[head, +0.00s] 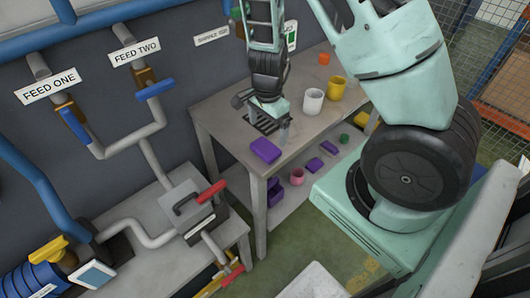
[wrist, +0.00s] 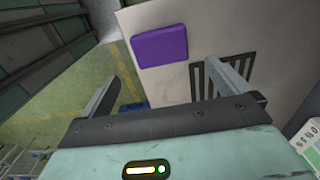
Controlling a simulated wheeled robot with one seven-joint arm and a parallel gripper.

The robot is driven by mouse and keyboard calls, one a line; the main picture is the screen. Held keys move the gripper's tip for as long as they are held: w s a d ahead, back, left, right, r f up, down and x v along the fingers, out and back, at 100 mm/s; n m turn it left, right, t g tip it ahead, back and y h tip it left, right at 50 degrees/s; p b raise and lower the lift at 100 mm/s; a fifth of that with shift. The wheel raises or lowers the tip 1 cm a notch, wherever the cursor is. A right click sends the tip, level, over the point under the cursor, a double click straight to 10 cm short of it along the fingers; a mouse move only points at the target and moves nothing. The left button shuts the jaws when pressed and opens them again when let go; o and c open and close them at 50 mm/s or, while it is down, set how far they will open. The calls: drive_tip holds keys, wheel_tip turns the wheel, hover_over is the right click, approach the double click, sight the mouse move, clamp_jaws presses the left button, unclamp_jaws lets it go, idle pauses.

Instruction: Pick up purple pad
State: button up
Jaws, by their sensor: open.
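A flat purple pad (head: 265,151) lies on the near left corner of the grey table top (head: 222,128). In the wrist view, the purple pad (wrist: 160,46) lies ahead of the fingertips, between their lines and near the table's edge. My gripper (head: 268,120) hangs over the table just behind the pad, close to a dark slotted grille. In the wrist view, my gripper (wrist: 163,75) has its two fingers wide apart with nothing between them. Whether the fingertips touch the table is not clear.
A white mug (head: 313,101), a yellow mug (head: 337,89) and a small orange item (head: 324,59) stand farther back on the table. The shelf below holds a pink cup (head: 297,176), flat purple pieces (head: 314,165) and a green item (head: 344,139). Pipes with a red-handled valve (head: 211,191) stand left.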

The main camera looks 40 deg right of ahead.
sight(265, 147)
drive_tip(key=f, duration=0.2)
drive_tip(key=f+b, duration=0.1)
drive_tip(key=f, duration=0.4)
drive_tip(key=shift+w+a+f+b, duration=0.1)
drive_tip(key=shift+a+f+b, duration=0.2)
drive_tip(key=c, duration=1)
drive_tip(key=shift+r, duration=0.1)
wheel_tip(265, 147, up, 10)
drive_tip(key=p, duration=0.3)
drive_tip(key=shift+o, duration=0.9)
